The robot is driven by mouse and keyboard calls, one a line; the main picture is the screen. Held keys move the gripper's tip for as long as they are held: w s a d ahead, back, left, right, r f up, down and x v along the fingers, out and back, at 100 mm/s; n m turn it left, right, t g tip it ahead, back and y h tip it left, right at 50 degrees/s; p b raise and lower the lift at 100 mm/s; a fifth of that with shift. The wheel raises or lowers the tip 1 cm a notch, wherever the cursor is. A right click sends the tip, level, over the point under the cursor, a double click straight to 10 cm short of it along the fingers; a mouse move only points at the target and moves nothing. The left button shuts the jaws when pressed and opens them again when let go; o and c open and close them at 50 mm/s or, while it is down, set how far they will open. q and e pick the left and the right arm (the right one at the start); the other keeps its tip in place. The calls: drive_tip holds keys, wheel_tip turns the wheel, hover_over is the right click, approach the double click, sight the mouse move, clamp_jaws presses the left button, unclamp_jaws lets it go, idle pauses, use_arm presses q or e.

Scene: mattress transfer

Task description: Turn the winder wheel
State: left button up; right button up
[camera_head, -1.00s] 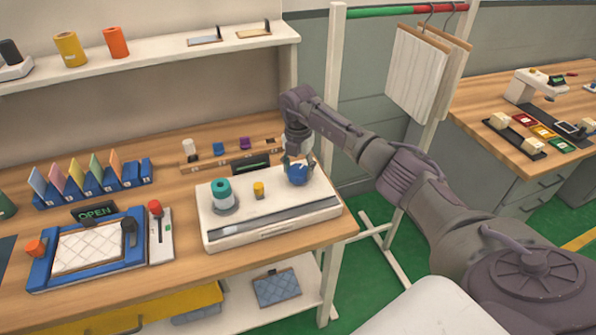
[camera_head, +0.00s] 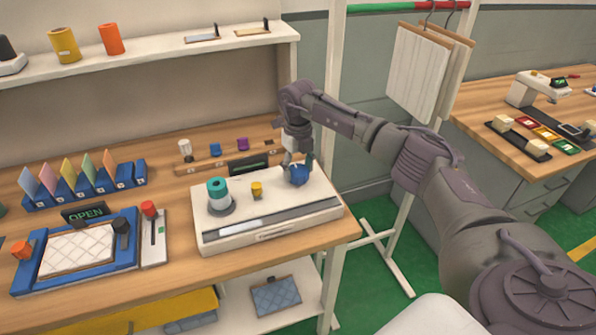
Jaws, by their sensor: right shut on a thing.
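The blue winder wheel (camera_head: 297,177) sits on the right part of the white winder box (camera_head: 270,237) on the workbench. My right gripper (camera_head: 297,165) comes down from above and is shut on the wheel, hiding part of it. My left gripper does not show.
A blue frame with a quilted white pad (camera_head: 77,251) and an OPEN sign (camera_head: 83,213) lie to the left. A rack of coloured cards (camera_head: 83,178) stands behind it. A hanging rail post (camera_head: 333,80) rises close behind my right arm.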

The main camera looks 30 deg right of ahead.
drive_tip(key=n+b, duration=0.1)
drive_tip(key=n, duration=0.2)
drive_tip(key=shift+n, duration=0.4)
drive_tip(key=n+b, duration=0.1)
drive_tip(key=n, duration=0.2)
drive_tip(key=shift+r+n, duration=0.1)
drive_tip(key=shift+n, duration=0.2)
drive_tip(key=n, duration=0.3)
drive_tip(key=shift+w+n+b, duration=0.1)
drive_tip(key=shift+n+b, duration=0.3)
drive_tip(key=n, duration=0.4)
drive_tip(key=shift+d+b, duration=0.1)
drive_tip(key=shift+b, duration=0.25)
drive_tip(key=n, duration=0.4)
drive_tip(key=n+b, duration=0.1)
drive_tip(key=n, duration=0.3)
drive_tip(key=shift+n, duration=0.3)
drive_tip(key=n, duration=0.3)
drive_tip(key=shift+w+n, duration=0.1)
drive_tip(key=shift+n, duration=0.2)
drive_tip(key=shift+r+n, duration=0.1)
drive_tip(key=shift+n, duration=1.7)
